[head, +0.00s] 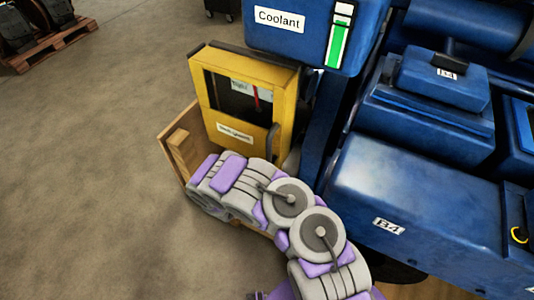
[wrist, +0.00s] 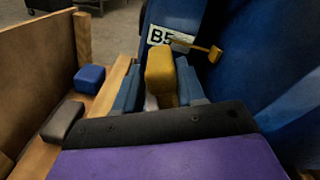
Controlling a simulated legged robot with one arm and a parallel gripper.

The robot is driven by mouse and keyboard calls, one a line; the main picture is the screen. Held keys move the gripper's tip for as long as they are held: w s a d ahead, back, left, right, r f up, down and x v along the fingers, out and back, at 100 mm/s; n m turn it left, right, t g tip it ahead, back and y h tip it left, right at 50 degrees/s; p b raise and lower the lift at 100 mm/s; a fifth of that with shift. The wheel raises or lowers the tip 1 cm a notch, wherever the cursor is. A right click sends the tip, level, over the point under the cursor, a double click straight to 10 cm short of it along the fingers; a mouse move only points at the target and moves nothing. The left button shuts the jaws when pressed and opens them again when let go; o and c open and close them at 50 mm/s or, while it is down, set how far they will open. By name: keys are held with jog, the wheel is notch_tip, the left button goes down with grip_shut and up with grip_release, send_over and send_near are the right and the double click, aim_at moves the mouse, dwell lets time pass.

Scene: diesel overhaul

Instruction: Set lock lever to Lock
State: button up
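In the wrist view, my gripper (wrist: 160,78) has a finger on each side of a yellow block (wrist: 160,66). The fingers look close to its sides, but I cannot tell whether they grip it. Just beyond, a thin yellow lever with a small knob (wrist: 214,54) sticks out to the right, below the B5 label (wrist: 166,36) on blue machinery. I cannot tell whether this is the lock lever, and no Lock marking is readable. In the head view my gripper is hidden behind my arm.
A blue block (wrist: 90,76) and a grey block (wrist: 63,121) sit on the wooden crate (wrist: 112,88) left of my gripper. In the head view stand a yellow gauge box (head: 207,108), the Coolant tank (head: 305,42) and the blue engine (head: 405,180). Open floor lies left.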

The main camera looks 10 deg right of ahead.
jog(key=shift+a, duration=0.1)
jog(key=p+v, duration=0.4)
jog(key=v, duration=1.3)
jog(key=shift+s, duration=0.15)
